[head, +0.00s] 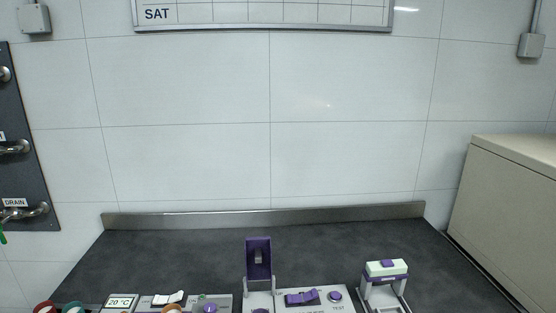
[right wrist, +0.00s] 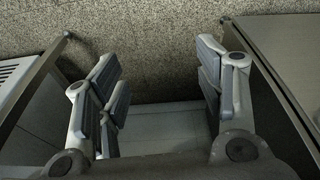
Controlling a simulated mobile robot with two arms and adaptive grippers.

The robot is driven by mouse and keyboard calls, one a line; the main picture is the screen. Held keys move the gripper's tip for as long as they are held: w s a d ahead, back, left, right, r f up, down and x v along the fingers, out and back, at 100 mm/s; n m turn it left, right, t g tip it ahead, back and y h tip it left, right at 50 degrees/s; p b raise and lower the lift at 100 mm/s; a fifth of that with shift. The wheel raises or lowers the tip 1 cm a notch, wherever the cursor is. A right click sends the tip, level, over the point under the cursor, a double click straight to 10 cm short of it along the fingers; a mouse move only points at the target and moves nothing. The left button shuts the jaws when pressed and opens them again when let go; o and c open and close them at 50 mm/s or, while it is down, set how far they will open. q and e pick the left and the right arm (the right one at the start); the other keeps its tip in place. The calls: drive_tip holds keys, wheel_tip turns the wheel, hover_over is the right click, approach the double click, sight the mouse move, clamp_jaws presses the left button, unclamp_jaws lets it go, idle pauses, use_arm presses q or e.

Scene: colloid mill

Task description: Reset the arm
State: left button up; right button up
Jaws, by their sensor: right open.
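My right gripper (right wrist: 163,95) shows in the right wrist view. Its two grey fingers stand wide apart with nothing between them. Beyond the fingers is a speckled floor and a pale grey surface. Neither arm nor gripper shows in the head view, and my left gripper is in no view.
A dark worktop (head: 200,255) spans the lower head view. A purple upright part (head: 258,258), a control panel with purple switches (head: 302,298) and a white-and-purple device (head: 386,270) stand along its front. A beige cabinet (head: 510,210) is at right. The worktop's back is clear.

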drive_tip(key=s+d+f+g, duration=0.1)
drive_tip(key=s+d+f, duration=0.2)
drive_tip(key=s+f, duration=1.5)
wheel_tip(320, 180, down, 4)
drive_tip(key=shift+s+d+r+g, duration=0.1)
drive_tip(key=shift+s+d+g, duration=0.05)
drive_tip(key=shift+s+g, duration=0.2)
